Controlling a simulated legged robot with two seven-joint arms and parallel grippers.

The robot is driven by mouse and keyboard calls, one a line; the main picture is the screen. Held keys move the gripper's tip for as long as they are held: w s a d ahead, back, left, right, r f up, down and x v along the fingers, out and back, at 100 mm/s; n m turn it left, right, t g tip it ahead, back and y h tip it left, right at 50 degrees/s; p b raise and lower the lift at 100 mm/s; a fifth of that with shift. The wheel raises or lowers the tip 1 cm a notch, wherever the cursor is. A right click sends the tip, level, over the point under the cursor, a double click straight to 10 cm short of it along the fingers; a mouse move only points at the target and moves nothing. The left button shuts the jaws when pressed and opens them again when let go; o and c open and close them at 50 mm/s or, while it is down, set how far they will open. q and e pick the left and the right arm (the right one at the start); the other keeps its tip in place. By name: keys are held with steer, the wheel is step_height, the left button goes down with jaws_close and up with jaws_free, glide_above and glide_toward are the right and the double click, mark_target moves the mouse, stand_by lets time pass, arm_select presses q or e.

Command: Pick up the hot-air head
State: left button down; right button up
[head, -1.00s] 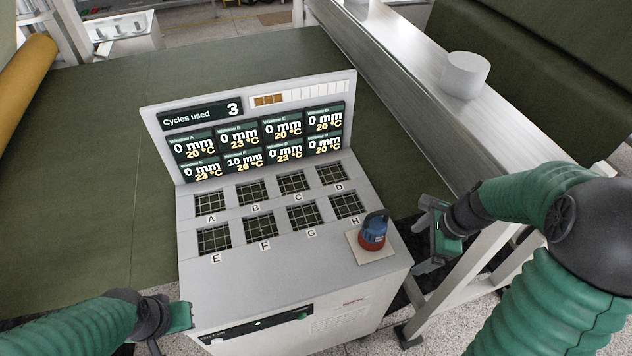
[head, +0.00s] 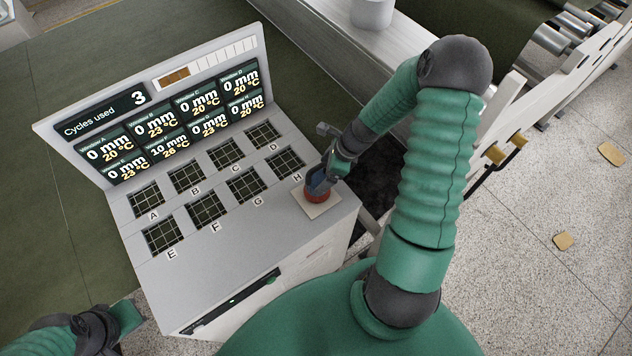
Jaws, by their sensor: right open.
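The hot-air head (head: 317,194), with a red lower part and a blue top, stands on a pale square pad (head: 325,209) at the right end of the console top, beside window H. My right gripper (head: 326,178) is over its upper part from the right and hides some of it. The jaws are open, and I cannot tell whether they touch it. My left gripper (head: 122,318) is at the lower left, apart from the console's front; its jaw opening is not clear.
The grey console (head: 240,235) has windows A to H in two rows and a display panel (head: 160,105) behind them, reading 3 cycles used. A metal rail with a white cylinder (head: 371,12) runs behind. Yellow pieces (head: 563,241) lie on the floor at right.

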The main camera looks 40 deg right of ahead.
mark_target(321, 177)
step_height(321, 177, down, 2)
steer(key=shift+w+f+p, duration=0.15)
steer(key=shift+f+p, duration=0.1)
steer(key=shift+p, duration=0.1)
steer(key=shift+a+f, duration=0.25)
steer(key=shift+f, duration=0.05)
steer(key=shift+w+a+r, duration=0.1)
steer(key=shift+w+a, duration=0.05)
steer(key=shift+a, duration=0.45)
steer(key=shift+w+a, duration=0.1)
steer(key=shift+a, duration=0.25)
steer(key=c, duration=0.4)
steer(key=shift+c, duration=1)
steer(key=shift+s+d, duration=0.2)
steer(key=shift+d, duration=0.4)
steer(key=c, duration=0.7)
steer(key=shift+d, duration=0.1)
steer(key=shift+c, duration=1.4)
jaws_close()
arm_select(q)
steer(key=shift+s+a+r, duration=0.25)
steer(key=shift+s+r, duration=0.15)
steer(key=shift+r, duration=0.25)
arm_select(e)
steer(key=shift+a, duration=0.3)
